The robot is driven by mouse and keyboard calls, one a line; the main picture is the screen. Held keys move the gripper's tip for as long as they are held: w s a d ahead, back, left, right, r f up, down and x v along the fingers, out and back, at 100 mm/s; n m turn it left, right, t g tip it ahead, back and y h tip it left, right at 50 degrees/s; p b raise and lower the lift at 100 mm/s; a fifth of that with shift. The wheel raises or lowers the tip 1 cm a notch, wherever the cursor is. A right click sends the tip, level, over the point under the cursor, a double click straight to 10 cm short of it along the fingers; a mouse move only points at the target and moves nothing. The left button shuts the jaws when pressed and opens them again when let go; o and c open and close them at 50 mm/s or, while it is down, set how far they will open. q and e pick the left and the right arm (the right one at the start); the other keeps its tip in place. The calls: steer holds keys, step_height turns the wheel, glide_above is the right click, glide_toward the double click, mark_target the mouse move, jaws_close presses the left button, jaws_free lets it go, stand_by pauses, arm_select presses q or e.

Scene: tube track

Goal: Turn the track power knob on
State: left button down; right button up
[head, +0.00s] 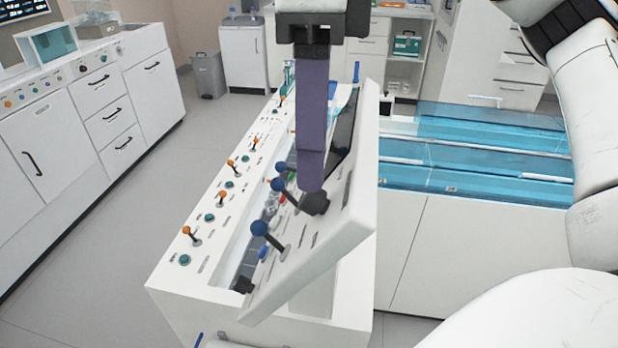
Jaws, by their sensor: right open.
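A tilted white control panel (345,238) stands in the middle of the head view. The labels are too small to read, so I cannot tell which is track power. My right gripper points down with purple fingers, seen edge-on, open. I cannot tell if it touches the knob. The fingers hide part of the panel. My left gripper is out of view.
A white console (208,243) with orange levers and green buttons runs along the panel's left. Blue transparent track covers (480,155) lie to the right. White cabinets (50,150) line the left wall, with clear grey floor between. My own white arm fills the right side.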

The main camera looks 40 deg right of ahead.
mark_target(313, 200)
steer(key=f, duration=0.3)
steer(key=shift+s+a+f, duration=0.2)
steer(key=shift+f, duration=0.05)
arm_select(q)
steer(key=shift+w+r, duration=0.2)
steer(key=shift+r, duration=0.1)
arm_select(e)
steer(key=shift+a+f, duration=0.1)
steer(key=shift+f, duration=0.2)
steer(key=c, duration=1)
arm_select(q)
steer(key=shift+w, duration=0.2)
arm_select(e)
steer(key=shift+c, duration=0.2)
